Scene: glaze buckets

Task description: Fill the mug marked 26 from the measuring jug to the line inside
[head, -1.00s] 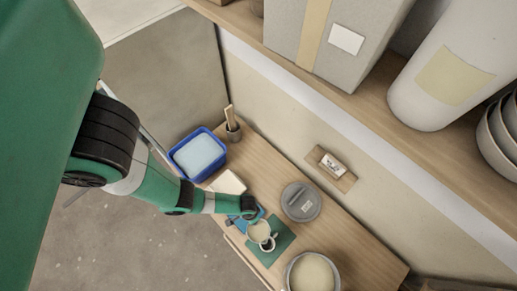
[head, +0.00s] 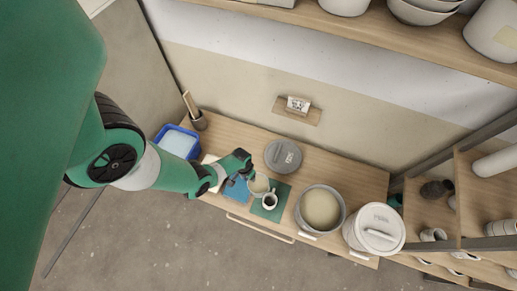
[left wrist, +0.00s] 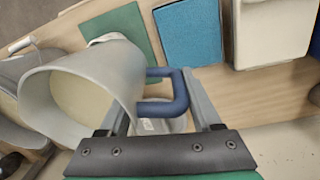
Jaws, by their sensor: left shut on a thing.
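My left gripper (head: 243,160) is shut on the blue handle (left wrist: 180,92) of the pale measuring jug (left wrist: 115,75). In the head view the jug (head: 259,184) is beside the small white mug (head: 270,201), at its upper left. The mug stands on a green mat (head: 266,213), with dark showing inside it. No number or inner line is readable on it. In the left wrist view the jug's wide mouth faces left and shows a cream interior; I cannot tell its exact tilt. It hides most of what may be the mug's pale rim behind it. My right gripper is out of view.
An open bucket of cream glaze (head: 321,209) stands right of the mat, with a lidded bucket (head: 375,230) beyond. A grey lid (head: 283,156) lies behind the mat. A blue cloth (head: 236,189), a blue tub (head: 165,137) and a brush pot (head: 199,122) are left.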

